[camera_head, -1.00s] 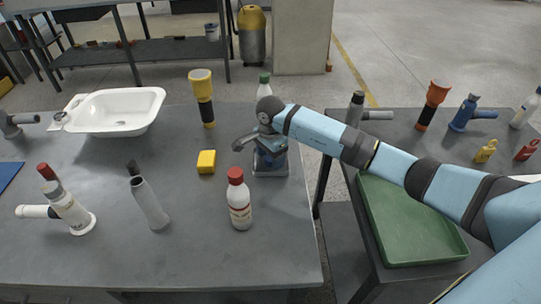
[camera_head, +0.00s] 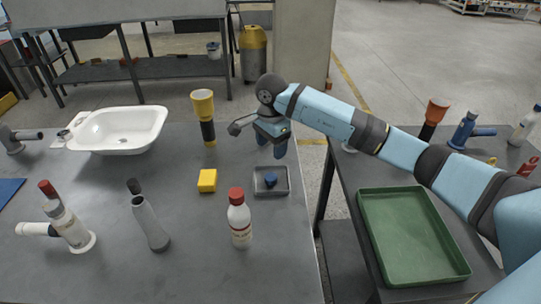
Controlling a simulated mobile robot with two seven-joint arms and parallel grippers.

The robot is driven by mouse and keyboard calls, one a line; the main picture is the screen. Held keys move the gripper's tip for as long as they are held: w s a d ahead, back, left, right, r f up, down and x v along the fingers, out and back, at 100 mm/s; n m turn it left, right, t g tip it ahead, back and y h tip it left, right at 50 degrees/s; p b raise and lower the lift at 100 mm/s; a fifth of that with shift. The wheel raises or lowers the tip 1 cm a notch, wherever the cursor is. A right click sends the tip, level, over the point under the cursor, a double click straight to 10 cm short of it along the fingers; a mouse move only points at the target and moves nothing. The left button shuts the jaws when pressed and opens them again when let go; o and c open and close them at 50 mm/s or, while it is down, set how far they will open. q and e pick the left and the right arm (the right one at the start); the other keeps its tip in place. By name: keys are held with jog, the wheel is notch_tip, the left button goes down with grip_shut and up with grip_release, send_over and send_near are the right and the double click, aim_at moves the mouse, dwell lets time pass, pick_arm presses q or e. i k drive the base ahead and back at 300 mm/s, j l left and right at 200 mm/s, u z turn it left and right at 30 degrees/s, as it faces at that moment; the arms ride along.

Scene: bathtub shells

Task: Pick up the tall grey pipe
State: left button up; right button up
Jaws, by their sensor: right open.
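The tall grey pipe (camera_head: 149,222) stands on the left table, front left of centre, slightly tilted in the picture, with an open upper end. A dark piece shows just behind its top. My right gripper (camera_head: 272,140) is open and points down above the back right of the same table, well to the right of the pipe and apart from it. My left gripper is not in view.
A white bottle with a red cap (camera_head: 239,220), a yellow block (camera_head: 207,181), a yellow-black flashlight (camera_head: 204,118) and a white pipe fitting (camera_head: 70,228) stand around the pipe. A white basin (camera_head: 122,130) is behind. A green tray (camera_head: 412,238) lies on the right table.

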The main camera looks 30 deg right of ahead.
aim_at(159, 241)
jog(key=k, duration=1)
